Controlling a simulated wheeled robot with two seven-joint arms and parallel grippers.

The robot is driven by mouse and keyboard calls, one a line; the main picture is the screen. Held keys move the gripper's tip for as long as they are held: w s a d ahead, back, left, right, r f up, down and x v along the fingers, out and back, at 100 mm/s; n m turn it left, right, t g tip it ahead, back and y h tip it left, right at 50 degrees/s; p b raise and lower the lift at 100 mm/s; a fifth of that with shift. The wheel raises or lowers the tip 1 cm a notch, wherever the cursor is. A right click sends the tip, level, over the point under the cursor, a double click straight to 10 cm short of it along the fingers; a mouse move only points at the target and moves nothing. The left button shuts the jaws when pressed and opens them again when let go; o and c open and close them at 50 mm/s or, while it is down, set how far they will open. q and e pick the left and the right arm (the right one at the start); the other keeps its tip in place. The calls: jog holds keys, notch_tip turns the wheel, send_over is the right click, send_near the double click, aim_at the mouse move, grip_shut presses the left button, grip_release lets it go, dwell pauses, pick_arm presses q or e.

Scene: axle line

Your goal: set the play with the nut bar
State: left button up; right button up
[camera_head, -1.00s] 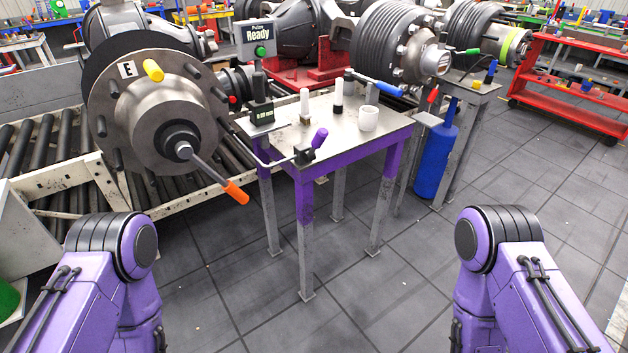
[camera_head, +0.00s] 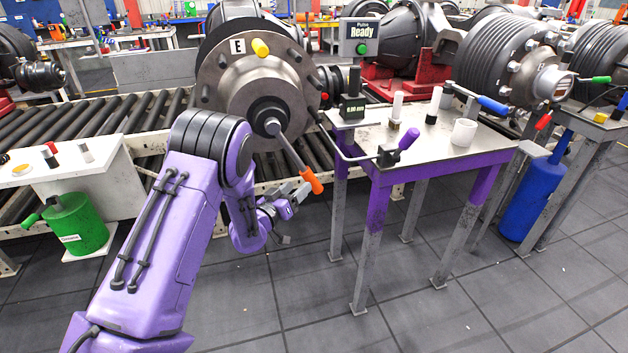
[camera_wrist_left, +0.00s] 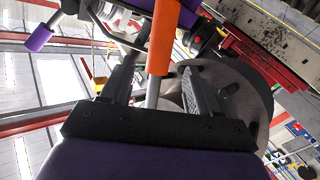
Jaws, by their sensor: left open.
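The nut bar is a grey rod with an orange handle (camera_head: 312,181). It slopes down to the right from the nut (camera_head: 272,127) at the centre of the wheel hub (camera_head: 240,92), marked E. My left gripper (camera_head: 288,205) is open, just below and left of the handle. In the left wrist view the orange handle (camera_wrist_left: 164,38) and grey rod lie across the space between the open fingers (camera_wrist_left: 160,76); contact cannot be told. A small dial display (camera_head: 352,110) stands on the purple-legged table. My right gripper is out of view.
The purple-legged table (camera_head: 470,151) stands right of the hub, with a purple-handled lever (camera_head: 408,139) at its near edge and a white cup (camera_head: 464,132) on top. Rollers (camera_head: 110,118) lie left. The floor in front is clear.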

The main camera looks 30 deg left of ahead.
aim_at(312, 175)
pick_arm(q)
jog(key=w+p, duration=0.1)
jog(key=w, duration=0.8)
jog(key=shift+w+f, duration=0.15)
jog(key=shift+w, duration=0.05)
grip_shut()
